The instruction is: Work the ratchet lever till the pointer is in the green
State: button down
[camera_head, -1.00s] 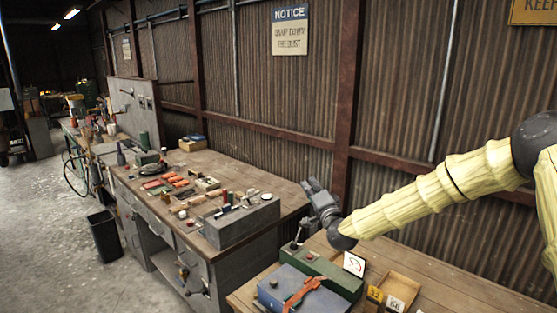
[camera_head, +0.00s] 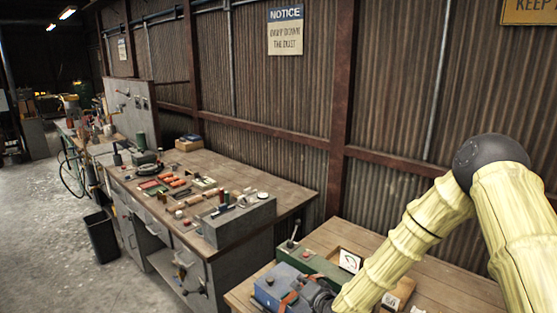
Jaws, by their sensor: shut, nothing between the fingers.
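The ratchet lever (camera_head: 293,236) is a short dark stick with a round knob, standing up and leaning slightly right at the far left end of a green housing (camera_head: 322,264). A white gauge plate (camera_head: 350,261) with a green mark stands behind the housing; its pointer is too small to read. My gripper (camera_head: 308,294) is low at the front, over or beside the blue box (camera_head: 270,286), apart from the lever. It is shut and empty, and its fingertips are partly hard to make out. My yellow-sleeved forearm hides the right part of the bench.
An orange tool (camera_head: 289,301) lies on the blue box. Numbered cards (camera_head: 391,300) and a wooden tray stand to the right. A longer workbench (camera_head: 250,181) with a grey block (camera_head: 238,222) and several tools is at left. The corrugated wall closes off the back.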

jog(key=s+d+f+n+g+h, duration=0.1)
jog(key=s+d+f+n+g, duration=0.15)
jog(key=s+f, duration=0.8)
jog(key=s+d+f+n+g+h, duration=0.1)
jog(key=s+d+f+g, duration=0.25)
jog(key=s+f, duration=0.7)
jog(key=s+d+f+n+g+h, duration=0.1)
jog(key=s+d+g+h, duration=0.3)
jog(key=s, duration=1)
jog(key=s+d+n+g+y, duration=0.15)
jog(key=s+d, duration=0.45)
jog(key=s, duration=0.9)
notch_tip(320, 180, down, 24)
jog(key=h+b, duration=0.1)
jog(key=b, duration=2.2)
jog(key=shift+a+r+g, duration=0.15)
jog(key=shift+r+g, duration=0.1)
jog(key=shift+g, duration=0.2)
